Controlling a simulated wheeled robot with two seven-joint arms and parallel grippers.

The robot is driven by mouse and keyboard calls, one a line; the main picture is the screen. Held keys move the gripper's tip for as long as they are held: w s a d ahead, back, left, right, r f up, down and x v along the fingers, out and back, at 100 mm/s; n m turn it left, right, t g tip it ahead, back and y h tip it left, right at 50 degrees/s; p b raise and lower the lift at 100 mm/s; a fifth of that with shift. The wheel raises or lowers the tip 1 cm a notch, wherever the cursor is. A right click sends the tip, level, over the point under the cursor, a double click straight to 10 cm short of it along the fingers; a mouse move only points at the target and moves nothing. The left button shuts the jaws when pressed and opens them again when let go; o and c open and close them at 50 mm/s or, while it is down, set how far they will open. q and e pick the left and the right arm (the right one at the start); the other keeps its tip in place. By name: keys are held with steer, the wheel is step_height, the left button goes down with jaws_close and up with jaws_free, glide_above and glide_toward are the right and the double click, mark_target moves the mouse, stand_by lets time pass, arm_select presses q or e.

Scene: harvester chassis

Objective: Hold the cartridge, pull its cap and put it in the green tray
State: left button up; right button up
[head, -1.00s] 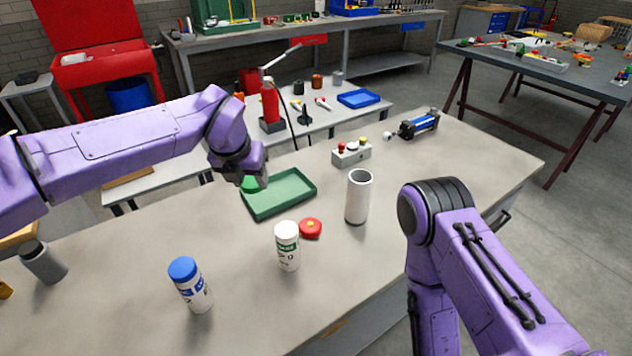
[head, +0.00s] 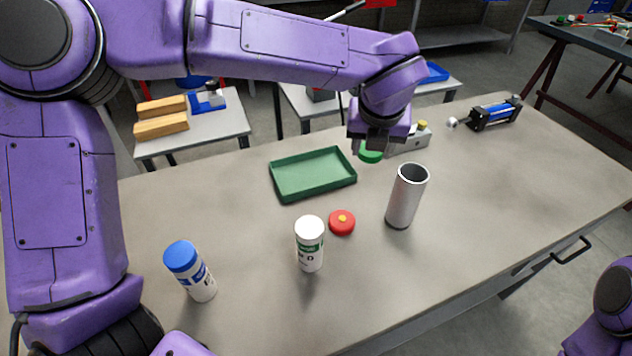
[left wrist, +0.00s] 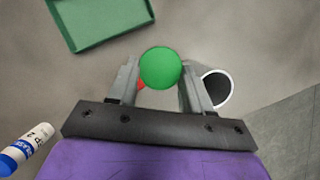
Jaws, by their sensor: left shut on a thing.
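My left gripper (head: 372,148) is shut on a green cap (head: 370,156), held in the air just right of the green tray (head: 313,174). In the left wrist view the cap (left wrist: 160,68) sits between the fingertips, and the tray (left wrist: 100,22) is at the upper left. The tray looks empty. A white cartridge with a green label (head: 310,245) stands upright on the table, its white top bare. A blue-capped cartridge (head: 190,272) stands to its left. My right gripper is out of view; only part of that arm shows at the lower right.
A grey open tube (head: 407,196) stands near the cartridge, with a red round button (head: 342,222) between them. A grey block with knobs (head: 410,140) is partly hidden behind my left gripper. A blue cylinder (head: 495,113) lies at the back right. The table's front right is clear.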

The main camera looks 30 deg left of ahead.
arm_select(q)
steer(key=s+a+f+n+g+y+b, duration=0.1)
steer(key=s+a+f+n+y+b, duration=0.15)
steer(key=s+a+n, duration=0.45)
steer(key=p, duration=0.4)
glide_above(311, 173)
steer(key=s+d, duration=0.1)
steer(key=shift+m+h, duration=0.35)
steer(key=shift+m, duration=0.05)
steer(key=f, duration=0.9)
steer(key=shift+s+d+f, duration=0.2)
steer(key=shift+f, duration=0.2)
steer(key=f, duration=0.3)
steer(key=shift+w+a+f, duration=0.1)
steer(key=shift+w+f, duration=0.1)
steer(key=shift+f, duration=0.05)
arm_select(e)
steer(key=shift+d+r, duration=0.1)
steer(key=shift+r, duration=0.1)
arm_select(q)
steer(key=shift+f, duration=0.1)
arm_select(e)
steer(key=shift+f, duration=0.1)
arm_select(q)
steer(key=shift+f, duration=0.15)
steer(key=o, duration=1.2)
steer(key=shift+c, duration=0.2)
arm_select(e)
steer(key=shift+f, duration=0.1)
